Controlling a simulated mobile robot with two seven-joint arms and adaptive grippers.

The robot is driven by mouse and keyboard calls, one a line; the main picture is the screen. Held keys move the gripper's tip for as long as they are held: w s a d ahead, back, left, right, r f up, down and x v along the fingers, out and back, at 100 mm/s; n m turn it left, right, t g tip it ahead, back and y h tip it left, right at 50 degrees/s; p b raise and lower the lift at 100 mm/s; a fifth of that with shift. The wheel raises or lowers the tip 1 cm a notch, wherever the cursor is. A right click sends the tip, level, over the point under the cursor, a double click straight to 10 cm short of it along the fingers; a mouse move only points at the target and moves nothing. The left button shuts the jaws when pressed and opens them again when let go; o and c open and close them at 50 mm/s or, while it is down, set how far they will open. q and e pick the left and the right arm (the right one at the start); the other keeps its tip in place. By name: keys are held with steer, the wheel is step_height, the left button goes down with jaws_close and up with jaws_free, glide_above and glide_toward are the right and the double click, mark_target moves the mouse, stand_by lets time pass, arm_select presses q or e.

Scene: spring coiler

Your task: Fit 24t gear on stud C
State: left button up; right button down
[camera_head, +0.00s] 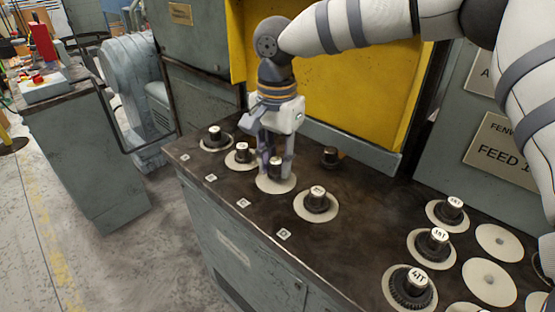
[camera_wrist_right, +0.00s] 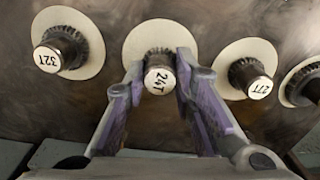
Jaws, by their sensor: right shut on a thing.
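My right gripper (camera_head: 276,172) points straight down at the bench top, with its fingers shut on the 24T gear (camera_head: 276,163). In the right wrist view the gripper (camera_wrist_right: 160,84) has one finger on each side of the dark hub and white "24T" cap of the 24T gear (camera_wrist_right: 159,79). A pale round disc (camera_head: 268,188) lies under it; I cannot tell whether the gear touches it. My left gripper is out of view.
Other capped gears stand on pale discs in the same row: 32T (camera_wrist_right: 62,50), 27T (camera_wrist_right: 250,77) and another (camera_head: 216,136). More gears, such as 41T (camera_head: 410,287), and empty discs (camera_head: 489,281) are at right. A yellow panel (camera_head: 335,85) rises behind.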

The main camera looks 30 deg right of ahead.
steer(key=shift+f, duration=0.6)
stand_by(0.9)
steer(key=c, duration=1.2)
jaws_free()
steer(key=shift+c, duration=0.2)
step_height(320, 180, up, 12)
steer(key=shift+f, duration=0.25)
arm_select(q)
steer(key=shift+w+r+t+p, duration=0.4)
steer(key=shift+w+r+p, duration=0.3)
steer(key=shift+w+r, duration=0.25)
arm_select(e)
step_height(320, 180, up, 14)
steer(key=shift+f, duration=0.25)
